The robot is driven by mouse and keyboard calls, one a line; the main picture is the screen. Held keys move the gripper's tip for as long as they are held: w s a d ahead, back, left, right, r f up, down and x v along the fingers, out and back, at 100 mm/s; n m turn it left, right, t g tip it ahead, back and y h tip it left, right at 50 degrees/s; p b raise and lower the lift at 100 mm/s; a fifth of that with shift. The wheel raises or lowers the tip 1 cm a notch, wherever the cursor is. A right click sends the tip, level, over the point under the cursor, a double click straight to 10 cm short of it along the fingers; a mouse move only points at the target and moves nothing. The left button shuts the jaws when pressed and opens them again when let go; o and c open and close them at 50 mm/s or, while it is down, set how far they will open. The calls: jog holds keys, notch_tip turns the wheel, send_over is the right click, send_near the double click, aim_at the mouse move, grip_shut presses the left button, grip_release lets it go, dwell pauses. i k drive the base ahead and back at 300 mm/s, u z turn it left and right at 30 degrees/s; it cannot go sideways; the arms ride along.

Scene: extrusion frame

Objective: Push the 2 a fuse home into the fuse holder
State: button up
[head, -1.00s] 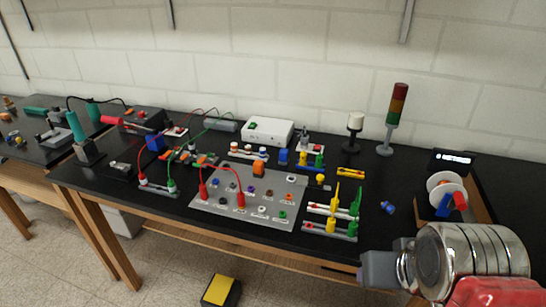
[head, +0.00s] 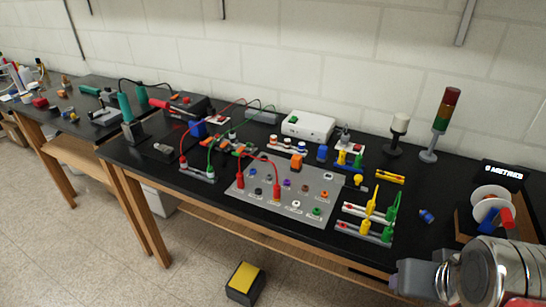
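I cannot pick out the 2 A fuse or its holder for certain at this size. Small pale strips (head: 366,213) with red, yellow and green parts lie at the bench's right front. Another strip with coloured caps (head: 288,147) sits behind the grey panel. My gripper (head: 408,278) is a grey block on a shiny metal wrist at the lower right. It is in front of the bench's near edge, apart from these strips. Its fingers are not distinct, and I see nothing held in it.
A grey panel (head: 245,180) with red leads and coloured buttons lies mid-bench. A signal tower (head: 440,125) and a white-topped lamp (head: 396,135) stand at the back right. A white spool (head: 492,200) is at the right. A yellow-topped box (head: 245,281) is on the floor.

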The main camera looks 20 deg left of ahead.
aim_at(301, 146)
jog(key=k, duration=0.65)
jog(key=u, duration=0.25)
jog(key=i, duration=0.9)
jog(key=u, duration=0.7)
jog(key=i, duration=1)
jog(key=u, duration=0.3)
